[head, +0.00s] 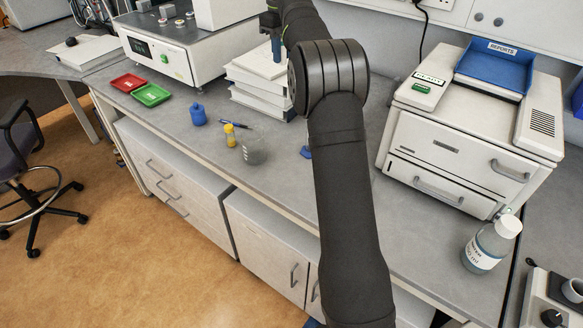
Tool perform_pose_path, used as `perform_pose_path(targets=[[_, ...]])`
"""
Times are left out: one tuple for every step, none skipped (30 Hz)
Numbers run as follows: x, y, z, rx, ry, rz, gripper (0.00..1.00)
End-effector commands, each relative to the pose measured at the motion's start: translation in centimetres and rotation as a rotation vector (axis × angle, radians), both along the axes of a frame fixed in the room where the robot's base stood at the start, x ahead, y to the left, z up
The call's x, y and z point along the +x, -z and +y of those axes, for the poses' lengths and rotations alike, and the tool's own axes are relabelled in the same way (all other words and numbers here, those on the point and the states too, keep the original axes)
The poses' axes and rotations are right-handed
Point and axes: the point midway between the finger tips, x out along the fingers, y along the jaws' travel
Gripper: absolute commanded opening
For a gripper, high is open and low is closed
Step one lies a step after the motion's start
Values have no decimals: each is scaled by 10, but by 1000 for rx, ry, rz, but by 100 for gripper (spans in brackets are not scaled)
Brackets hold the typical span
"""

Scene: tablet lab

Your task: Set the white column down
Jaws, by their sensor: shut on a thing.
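My gripper (271,24) is at the top of the head view, partly hidden behind my dark arm. A slim upright grey-blue piece (276,48) shows just below it, in front of the stack of white books (262,80). I cannot tell whether this piece is a finger or the white column. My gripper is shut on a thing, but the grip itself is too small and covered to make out. No white column can be clearly picked out. Whether the piece touches the books cannot be told.
A white machine (172,55) stands left of the books. Red (129,83) and green (151,95) trays, a blue bottle (198,114), a yellow bottle (230,136) and a glass beaker (254,152) stand on the grey bench (185,150). A white printer-like box (455,150) stands right.

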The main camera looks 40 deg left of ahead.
Motion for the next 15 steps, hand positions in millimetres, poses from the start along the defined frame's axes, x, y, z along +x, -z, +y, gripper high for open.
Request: perform_pose_path(targets=[[0,-8,0,2,0,-2,2],[0,-12,0,2,0,-2,2],[0,-17,0,2,0,-1,2],[0,-18,0,2,0,-1,2],[0,-20,0,1,0,-1,2],[0,-23,0,1,0,-1,2],[1,-26,1,2,0,-1,2],[0,-28,0,1,0,-1,2],[0,-32,0,2,0,-2,2],[0,-34,0,2,0,-2,2],[0,-36,0,2,0,-2,2],[0,-38,0,2,0,-1,2],[0,-41,0,2,0,-2,2],[0,-43,-3,1,2,-1,2],[-1,-44,-7,1,4,-1,2]])
